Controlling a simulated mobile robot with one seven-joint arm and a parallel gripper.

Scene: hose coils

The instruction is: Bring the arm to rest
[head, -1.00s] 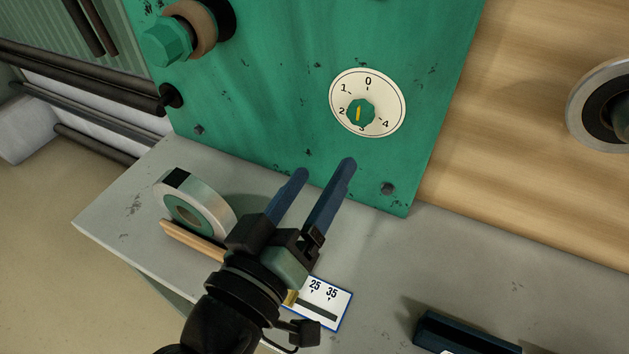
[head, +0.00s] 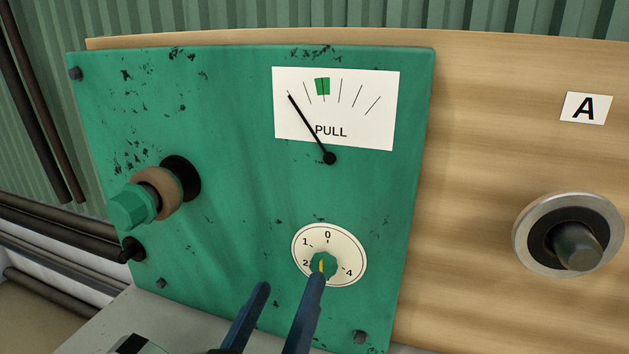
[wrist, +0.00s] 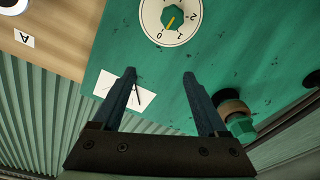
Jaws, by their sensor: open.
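My gripper (head: 291,284) is open and empty, with two blue fingers apart at the bottom of the head view. Its right finger covers the lower part of the white dial (head: 300,246), which has a green knob (head: 323,265) with a yellow mark. In the wrist view my gripper (wrist: 160,76) shows both fingers spread over the green panel (wrist: 160,82), with nothing between them. The dial (wrist: 152,18) is beyond the fingertips there, cut by the top edge. I cannot tell whether a finger touches the panel.
The green panel (head: 230,130) carries a PULL gauge (head: 358,118), its needle left of the green band. A green hex fitting with a brown ring (head: 157,190) sticks out at left. A metal-ringed port (head: 528,232) under label A (head: 586,108) projects from the wooden board (head: 480,150).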

